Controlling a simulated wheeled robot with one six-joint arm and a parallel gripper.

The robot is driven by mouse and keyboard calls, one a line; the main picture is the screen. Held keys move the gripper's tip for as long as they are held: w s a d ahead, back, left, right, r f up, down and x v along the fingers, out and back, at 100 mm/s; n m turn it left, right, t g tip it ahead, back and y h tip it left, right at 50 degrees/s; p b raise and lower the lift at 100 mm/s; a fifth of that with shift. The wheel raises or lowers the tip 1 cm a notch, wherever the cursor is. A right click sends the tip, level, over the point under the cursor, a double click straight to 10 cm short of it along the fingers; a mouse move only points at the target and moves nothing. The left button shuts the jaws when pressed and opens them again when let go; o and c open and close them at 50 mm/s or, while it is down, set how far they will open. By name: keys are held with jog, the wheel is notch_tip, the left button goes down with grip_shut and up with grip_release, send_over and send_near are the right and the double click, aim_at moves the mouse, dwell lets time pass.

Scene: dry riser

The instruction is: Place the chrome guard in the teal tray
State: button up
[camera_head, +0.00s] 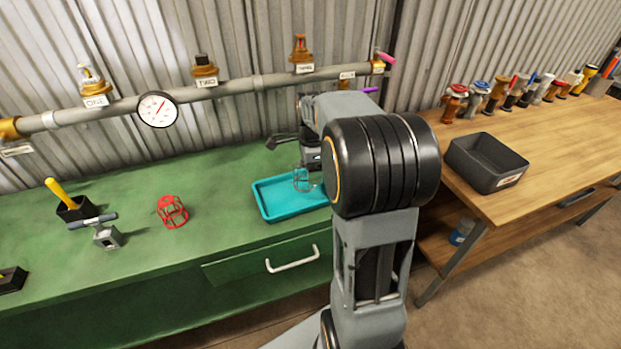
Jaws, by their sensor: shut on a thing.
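The teal tray (266,203) lies on the green bench, left of my arm; its right end is hidden behind my arm. The chrome guard (303,181), a small wire cage, shows over the tray's interior. My gripper (308,168) is above the tray, partly hidden by my own arm, and is shut on the upper part of the chrome guard. I cannot tell whether the guard's lower end touches the tray floor or hangs just above it.
A red wire guard (172,212) stands on the green bench (225,235) left of the tray. A grey clamp-like tool (106,236) and a black holder (74,209) are farther left. A pipe with a gauge (157,109) runs behind. A black bin (486,162) sits on the wooden bench.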

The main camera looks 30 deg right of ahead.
jog(key=shift+w+f, duration=0.4)
jog(key=shift+f, duration=0.15)
jog(key=shift+w+f, duration=0.1)
jog(key=shift+f, duration=1.45)
jog(key=shift+b, duration=0.3)
jog(key=shift+f, duration=0.2)
jog(key=o, duration=0.9)
jog(key=shift+r, duration=0.1)
